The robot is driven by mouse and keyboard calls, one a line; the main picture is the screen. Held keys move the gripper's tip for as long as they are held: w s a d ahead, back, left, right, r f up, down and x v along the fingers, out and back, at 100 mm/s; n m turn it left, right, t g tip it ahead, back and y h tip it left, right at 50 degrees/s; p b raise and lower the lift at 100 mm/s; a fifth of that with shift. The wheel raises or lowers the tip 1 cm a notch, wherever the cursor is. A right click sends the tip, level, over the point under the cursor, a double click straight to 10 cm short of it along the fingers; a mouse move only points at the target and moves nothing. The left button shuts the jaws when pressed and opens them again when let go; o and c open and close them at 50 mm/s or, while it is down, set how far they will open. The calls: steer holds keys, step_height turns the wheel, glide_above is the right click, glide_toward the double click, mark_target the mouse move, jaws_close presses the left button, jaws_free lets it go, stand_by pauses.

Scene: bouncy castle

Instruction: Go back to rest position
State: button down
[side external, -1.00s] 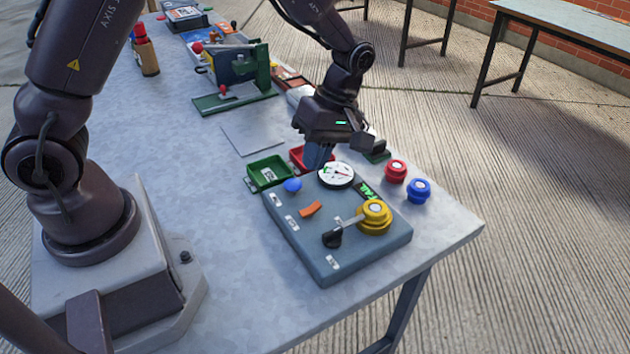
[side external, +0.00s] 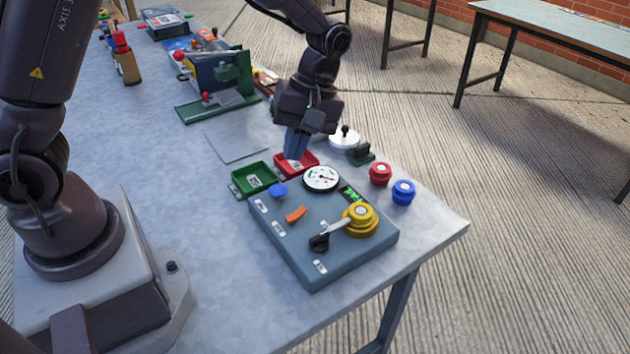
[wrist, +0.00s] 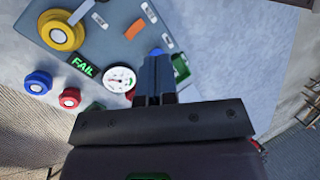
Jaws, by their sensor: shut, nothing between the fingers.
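My gripper (side external: 294,155) is above the red tray (side external: 310,161), with its fingers pointing down and shut with nothing between them. In the wrist view its closed fingers (wrist: 157,72) partly cover the blue knob and the trays. The grey control box (side external: 345,257) lies in front of it on the table.
A green tray (side external: 254,179) sits beside the red one. Red (side external: 380,173) and blue (side external: 403,191) round pieces stand near the table's right edge. A white round item with a black knob (side external: 344,138) and a green device (side external: 222,85) stand behind.

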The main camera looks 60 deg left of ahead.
steer(key=s+a+r+m+t, duration=0.2)
steer(key=s+r+m+t, duration=0.7)
steer(key=s+r+m, duration=0.4)
step_height(320, 180, up, 3)
steer(key=shift+s+a+m+t, duration=0.2)
steer(key=shift+s+m+t, duration=0.2)
steer(key=shift+s, duration=0.05)
